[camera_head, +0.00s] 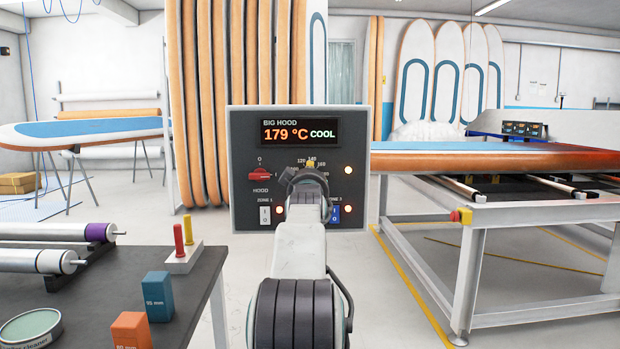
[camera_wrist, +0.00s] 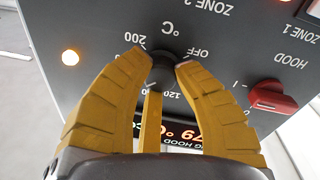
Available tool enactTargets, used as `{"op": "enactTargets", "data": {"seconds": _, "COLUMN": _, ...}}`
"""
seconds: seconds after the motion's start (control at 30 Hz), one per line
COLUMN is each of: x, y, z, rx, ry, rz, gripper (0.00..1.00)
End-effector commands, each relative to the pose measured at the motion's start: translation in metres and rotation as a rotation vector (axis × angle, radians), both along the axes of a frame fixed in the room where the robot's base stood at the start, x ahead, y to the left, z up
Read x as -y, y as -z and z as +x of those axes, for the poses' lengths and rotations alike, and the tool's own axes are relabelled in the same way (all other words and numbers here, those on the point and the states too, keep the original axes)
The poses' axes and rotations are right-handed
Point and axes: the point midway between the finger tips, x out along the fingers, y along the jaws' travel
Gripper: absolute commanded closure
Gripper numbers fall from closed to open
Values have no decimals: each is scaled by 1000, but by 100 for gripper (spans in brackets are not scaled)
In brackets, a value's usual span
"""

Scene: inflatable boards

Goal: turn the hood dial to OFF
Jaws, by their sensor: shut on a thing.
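The hood dial (camera_wrist: 165,66) is a dark round knob on the control panel, seen upside down in the wrist view. My gripper (camera_wrist: 165,64) has its yellow fingers shut on the dial, with the tips at its sides. OFF is printed to the right of the dial in that view and 200 to its left. The dial's pointer cannot be clearly made out, so its setting is unclear. In the head view my gripper (camera_head: 308,178) and wrist hide most of the dial. The control panel (camera_head: 350,215) shows BIG HOOD, 179 °C and COOL.
A red HOOD switch (camera_head: 260,175) sits left of the dial in the head view. ZONE rocker switches (camera_head: 265,216) and lit lamps (camera_head: 348,170) are close by. A dark bench (camera_head: 185,290) stands at lower left, a board table (camera_head: 480,215) at right.

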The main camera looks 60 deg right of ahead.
Motion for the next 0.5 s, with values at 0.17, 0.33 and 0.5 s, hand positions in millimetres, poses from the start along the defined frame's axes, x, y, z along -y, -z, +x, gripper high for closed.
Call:
{"op": "enactTargets", "data": {"seconds": 0.17, "x": 0, "y": 0, "z": 2, "rx": 1, "ry": -3, "rz": 0, "gripper": 69}}
{"op": "enactTargets", "data": {"seconds": 0.33, "x": 0, "y": 0, "z": 1, "rx": 1, "ry": -1, "rz": 0, "gripper": 53}}
{"op": "enactTargets", "data": {"seconds": 0.5, "x": 0, "y": 0, "z": 1, "rx": 1, "ry": -1, "rz": 1, "gripper": 44}}
